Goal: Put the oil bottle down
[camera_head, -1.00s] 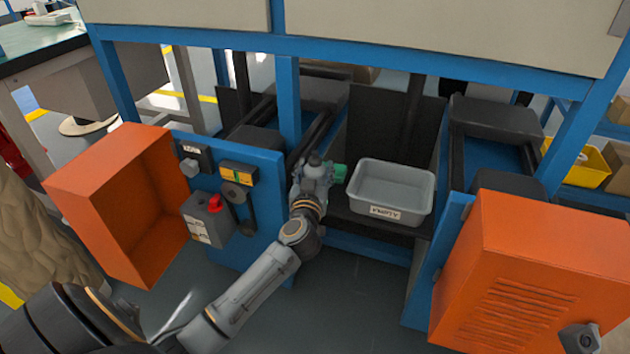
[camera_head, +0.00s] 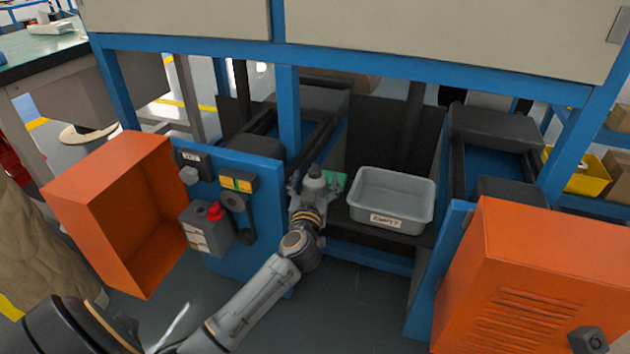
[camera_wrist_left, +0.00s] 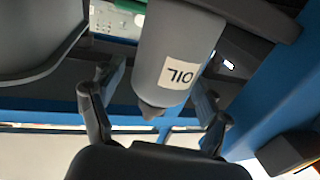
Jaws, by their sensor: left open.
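The oil bottle (camera_head: 314,183) is grey with a dark tip and stands upright at the left end of a dark shelf. The left wrist view shows it inverted, with a white OIL label on the bottle (camera_wrist_left: 172,62). My left gripper (camera_head: 312,194) is at the bottle. In the left wrist view my open left gripper (camera_wrist_left: 155,108) has one finger on each side of the bottle's tip end, with visible gaps. The bottle's base is hidden. My right gripper is not in view.
A grey bin (camera_head: 392,200) labelled EMPTY is just right of the bottle. A green board (camera_head: 335,180) shows behind the gripper. A blue panel with a red-capped box (camera_head: 207,230) and an open orange cabinet (camera_head: 115,215) are left. Another orange cabinet (camera_head: 540,280) is right.

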